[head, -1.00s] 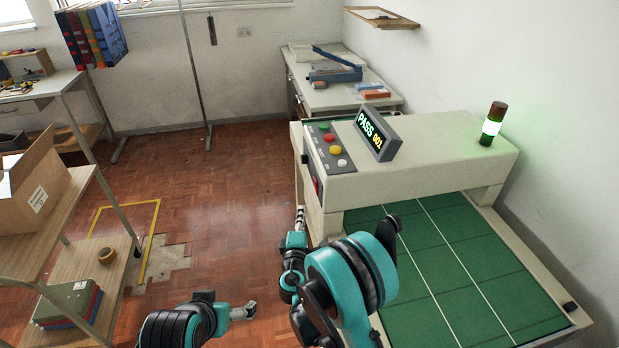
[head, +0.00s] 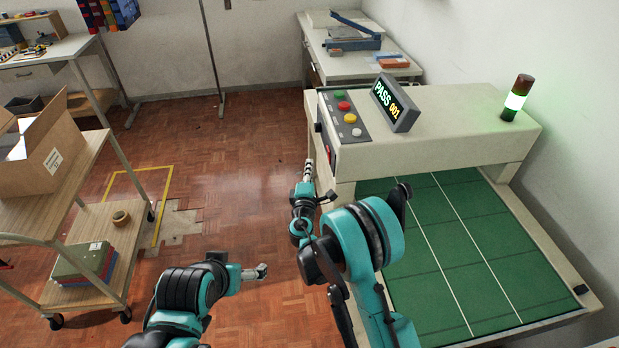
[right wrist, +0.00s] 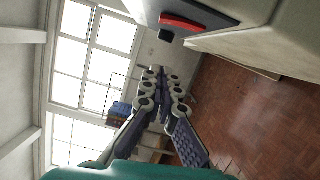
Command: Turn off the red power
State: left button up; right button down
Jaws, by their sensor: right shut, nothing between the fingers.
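The machine (head: 460,110) has a red switch (head: 329,156) on its left end face, seen edge-on in the head view. The right wrist view shows it as a red bar (right wrist: 187,22) in a dark frame, with a black knob (right wrist: 166,37) beside it. My right gripper (head: 309,167) is shut and empty, just left of and slightly below the switch, apart from it. Its fingers (right wrist: 152,72) fill the middle of the wrist view, pointing past the end face. My left gripper (head: 262,271) hangs low over the floor; its fingers are too small to read.
The top panel holds green, red (head: 344,106), yellow and white buttons. A display (head: 396,102) reads PASS 001, and a signal tower (head: 516,98) glows green-white. A wooden cart (head: 72,195) with a box stands left. The floor between is open.

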jog(key=shift+w+d+r+b, duration=0.15)
jog(key=shift+w+d+b, duration=0.25)
jog(key=shift+w+d, duration=0.65)
jog(key=shift+w+d+r+b, duration=0.15)
jog(key=shift+w+d+b, duration=0.25)
jog(key=shift+w+d, duration=0.6)
jog(key=shift+d+r+m, duration=0.15)
jog(key=shift+d+m, duration=0.2)
jog(key=shift+m, duration=0.15)
